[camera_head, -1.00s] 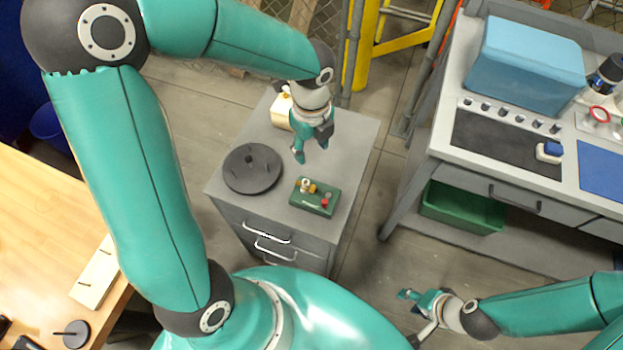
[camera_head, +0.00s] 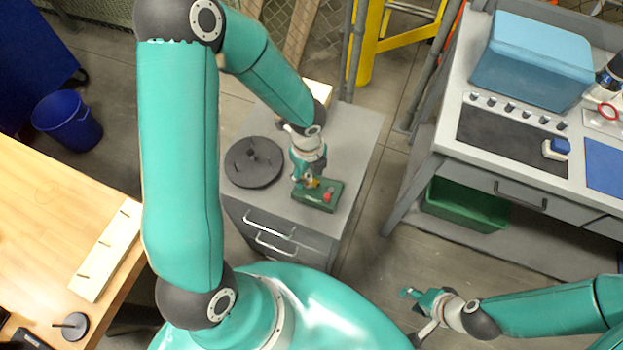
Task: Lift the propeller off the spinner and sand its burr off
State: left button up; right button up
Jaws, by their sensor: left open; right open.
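My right gripper (camera_head: 410,294) is open and empty, low over the floor at the lower right. A blue block (camera_head: 556,147), perhaps the sander, sits on the right bench.
A black disc with pegs (camera_head: 253,164) lies left of the spinner on the cabinet (camera_head: 352,135). The right bench carries a light-blue box (camera_head: 530,62) and a dark mat (camera_head: 505,137). A pegged wooden strip (camera_head: 105,252) lies on the left table. The floor between is clear.

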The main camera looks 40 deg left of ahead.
pick_arm(q)
jog(key=shift+f, duration=0.5)
jog(key=shift+c, duration=0.2)
jog(key=shift+r, duration=0.1)
grip_shut()
jog(key=shift+w+r, duration=0.1)
